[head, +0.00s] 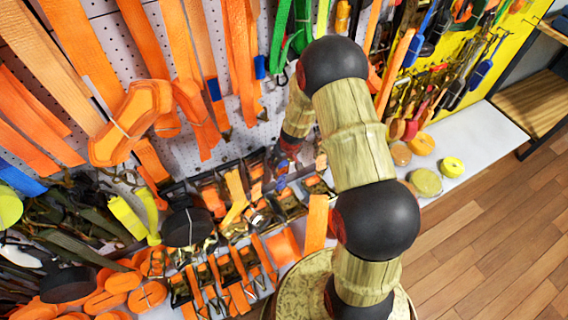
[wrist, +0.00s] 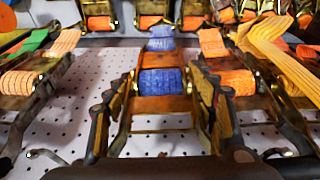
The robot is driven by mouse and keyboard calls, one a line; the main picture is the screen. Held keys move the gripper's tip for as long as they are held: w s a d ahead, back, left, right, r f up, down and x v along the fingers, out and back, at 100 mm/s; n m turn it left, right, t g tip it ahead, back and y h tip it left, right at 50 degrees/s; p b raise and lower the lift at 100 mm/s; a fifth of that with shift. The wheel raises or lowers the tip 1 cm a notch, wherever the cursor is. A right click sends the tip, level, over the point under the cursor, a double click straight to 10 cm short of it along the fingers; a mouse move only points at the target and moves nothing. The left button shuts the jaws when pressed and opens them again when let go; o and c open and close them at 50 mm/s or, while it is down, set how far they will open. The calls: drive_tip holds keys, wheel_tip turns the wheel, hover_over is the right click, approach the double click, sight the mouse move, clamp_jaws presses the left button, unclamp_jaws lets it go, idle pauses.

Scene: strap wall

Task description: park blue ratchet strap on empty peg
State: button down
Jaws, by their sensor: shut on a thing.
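The blue ratchet strap (wrist: 160,82) is in the middle of the wrist view, a blue webbing roll in a brassy metal ratchet frame. My gripper (wrist: 162,98) has its two dark fingers on either side of that frame and is shut on it. A short blue webbing end (wrist: 160,40) shows just beyond it. Bare metal hooks stick out from the white perforated panel at the lower left (wrist: 48,155) and lower right (wrist: 278,152); I cannot tell which is the empty peg. In the head view my arm largely hides my gripper and the strap.
Orange ratchets stand close on the left (wrist: 18,82) and right (wrist: 236,82), with more in a row beyond. Orange straps (head: 75,45) hang from the white pegboard (head: 110,35). A white shelf (head: 480,130) with tape rolls lies to the right. Wooden floor there is clear.

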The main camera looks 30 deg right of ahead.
drive_tip(key=shift+w+r, duration=0.15)
drive_tip(key=shift+w, duration=0.2)
drive_tip(key=shift+w+f+b, duration=0.35)
drive_tip(key=shift+w+f, duration=0.3)
drive_tip(key=shift+f, duration=0.1)
drive_tip(key=c, duration=0.6)
unclamp_jaws()
drive_tip(key=shift+c, duration=0.2)
drive_tip(key=shift+o, duration=0.2)
drive_tip(key=shift+s, duration=0.1)
drive_tip(key=shift+s+f, duration=0.1)
drive_tip(key=v, duration=1.2)
